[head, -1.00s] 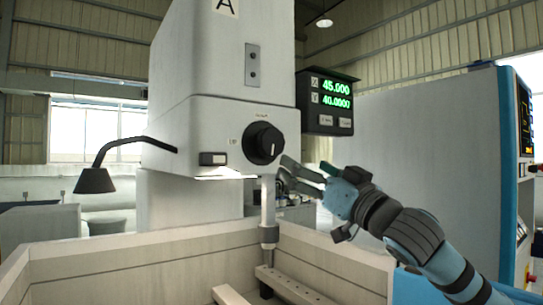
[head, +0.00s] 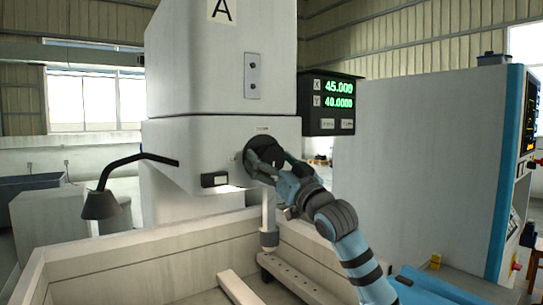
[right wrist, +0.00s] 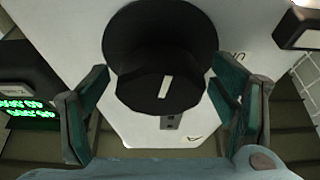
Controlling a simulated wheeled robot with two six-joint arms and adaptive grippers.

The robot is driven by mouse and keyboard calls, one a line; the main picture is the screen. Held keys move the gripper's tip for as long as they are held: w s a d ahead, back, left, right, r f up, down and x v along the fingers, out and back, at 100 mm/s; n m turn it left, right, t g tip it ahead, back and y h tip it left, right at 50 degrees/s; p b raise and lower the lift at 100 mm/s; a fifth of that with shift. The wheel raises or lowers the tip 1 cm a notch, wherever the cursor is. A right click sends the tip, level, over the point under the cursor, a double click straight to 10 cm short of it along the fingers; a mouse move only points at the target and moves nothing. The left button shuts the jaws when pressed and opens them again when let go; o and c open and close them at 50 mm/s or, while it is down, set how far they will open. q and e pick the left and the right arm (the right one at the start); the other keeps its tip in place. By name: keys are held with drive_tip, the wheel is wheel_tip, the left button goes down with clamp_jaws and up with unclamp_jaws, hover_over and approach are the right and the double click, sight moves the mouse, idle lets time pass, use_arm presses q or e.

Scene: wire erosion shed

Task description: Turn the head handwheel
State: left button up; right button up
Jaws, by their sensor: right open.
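The black head handwheel (head: 266,152) is on the front face of the white machine head (head: 212,135). In the right wrist view the handwheel (right wrist: 160,65) fills the upper middle, with a white mark on its hub. My right gripper (head: 262,160) is at the handwheel in the head view and partly hides it. In the right wrist view its two fingers (right wrist: 160,100) are spread, one on each side of the hub. They look apart from it, though contact is hard to tell. My left gripper is not in view.
A readout box (head: 329,103) showing X 45.000 and Y 40.0000 hangs right of the head. A black lamp (head: 100,205) on a bent arm juts out at left. A grey cabinet (head: 420,170) stands at right.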

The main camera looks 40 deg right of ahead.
drive_tip(key=c, duration=1.2)
drive_tip(key=shift+o, duration=0.2)
drive_tip(key=shift+m, duration=0.3)
drive_tip(key=shift+a+m+h+b, duration=0.1)
drive_tip(key=shift+m+h+b, duration=0.9)
drive_tip(key=shift+m, duration=0.7)
drive_tip(key=m+h, duration=0.1)
drive_tip(key=m, duration=0.1)
drive_tip(key=m+g+h+b, duration=0.1)
drive_tip(key=m, duration=0.2)
drive_tip(key=shift+g, duration=0.3)
drive_tip(key=m+g+h, duration=0.1)
drive_tip(key=m, duration=0.2)
drive_tip(key=m+g+h+b, duration=0.1)
drive_tip(key=m, duration=0.2)
drive_tip(key=shift+a+r, duration=0.1)
drive_tip(key=m+g, duration=0.2)
drive_tip(key=m, duration=0.3)
drive_tip(key=shift+h, duration=0.4)
drive_tip(key=shift+m+g, duration=0.3)
drive_tip(key=shift+m, duration=0.1)
